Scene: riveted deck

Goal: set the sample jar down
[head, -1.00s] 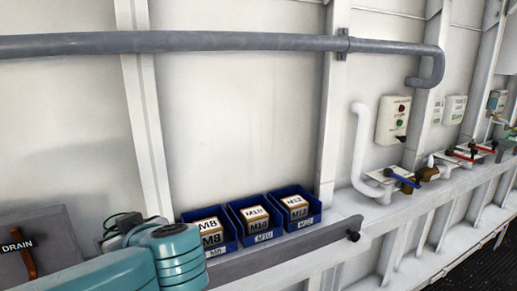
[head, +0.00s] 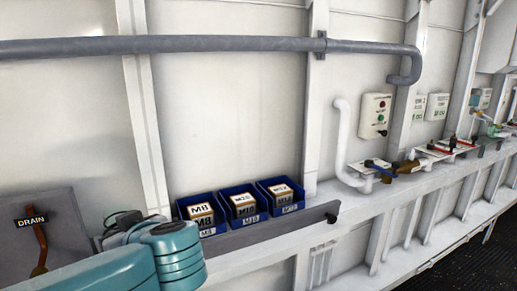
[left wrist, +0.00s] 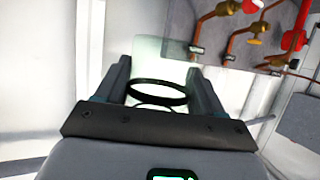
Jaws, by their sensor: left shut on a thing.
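In the left wrist view my left gripper (left wrist: 161,72) is shut on the sample jar (left wrist: 150,48). The jar looks clear and faintly green, with a black ring across it between the two fingers. Its far end fades into the bright background, so its full outline is hard to tell. No surface shows touching the jar. In the head view my teal arm enters at the lower left, but its gripper and the jar are out of sight. My right gripper is in neither view.
Blue bins (head: 242,204) marked M8, M10 and M12 stand on a pale ledge (head: 345,222) behind a grey strip (head: 270,232). A DRAIN panel (head: 62,228) is at left. Valves (head: 382,170) line the right. The wrist view shows copper pipes (left wrist: 235,32) with red handles.

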